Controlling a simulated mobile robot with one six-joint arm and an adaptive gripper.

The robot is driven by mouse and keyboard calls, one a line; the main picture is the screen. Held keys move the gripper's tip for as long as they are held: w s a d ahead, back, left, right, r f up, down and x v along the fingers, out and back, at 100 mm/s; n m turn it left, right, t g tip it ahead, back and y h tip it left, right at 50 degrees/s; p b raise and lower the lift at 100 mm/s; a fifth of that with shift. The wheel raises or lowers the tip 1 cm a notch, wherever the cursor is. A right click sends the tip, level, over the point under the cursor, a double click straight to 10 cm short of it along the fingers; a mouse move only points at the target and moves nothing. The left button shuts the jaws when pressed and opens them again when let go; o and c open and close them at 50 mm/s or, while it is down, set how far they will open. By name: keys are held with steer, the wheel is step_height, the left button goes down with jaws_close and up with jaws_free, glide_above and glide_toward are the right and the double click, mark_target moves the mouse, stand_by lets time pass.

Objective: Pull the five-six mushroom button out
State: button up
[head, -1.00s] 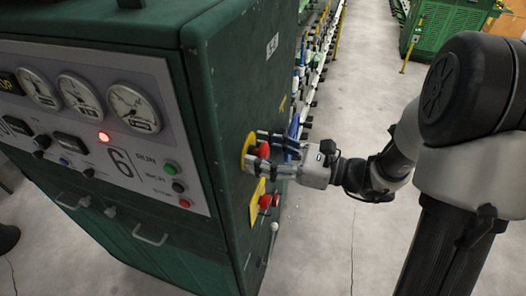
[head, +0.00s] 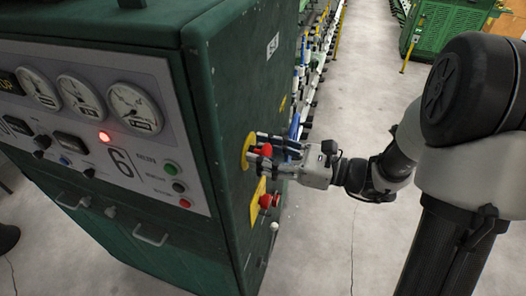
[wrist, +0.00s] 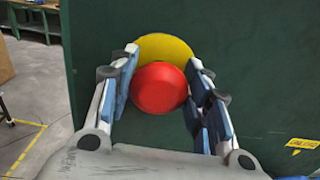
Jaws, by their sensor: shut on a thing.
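The red mushroom button (head: 265,150) sits in front of a round yellow plate (head: 247,150) on the side wall of the green cabinet (head: 235,90). My gripper (head: 257,149) reaches in from the right, with its fingers on either side of the button. In the wrist view the red button (wrist: 159,88) lies between the two blue-padded fingers, and the yellow plate (wrist: 165,46) shows behind it. My gripper is shut on the button. The fingers hide part of the button's sides, and its stem is hidden.
Below are another red knob (head: 265,201) and a yellow plate (head: 257,203) on the same wall. A small white label (head: 272,45) is higher up. The front panel (head: 110,120) carries gauges, a lit red lamp and a large 6. Grey floor (head: 345,110) is open to the right.

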steer(key=shift+s+d, duration=0.1)
steer(key=shift+d, duration=0.4)
steer(key=shift+a+f, duration=0.1)
steer(key=shift+a, duration=0.05)
steer(key=o, duration=1.2)
steer(key=shift+c, duration=0.2)
steer(key=shift+o, duration=1.3)
steer(key=shift+s+d, duration=0.15)
steer(key=shift+d, duration=0.3)
steer(key=shift+o, duration=0.6)
steer(key=shift+a, duration=0.25)
steer(key=v, duration=1.2)
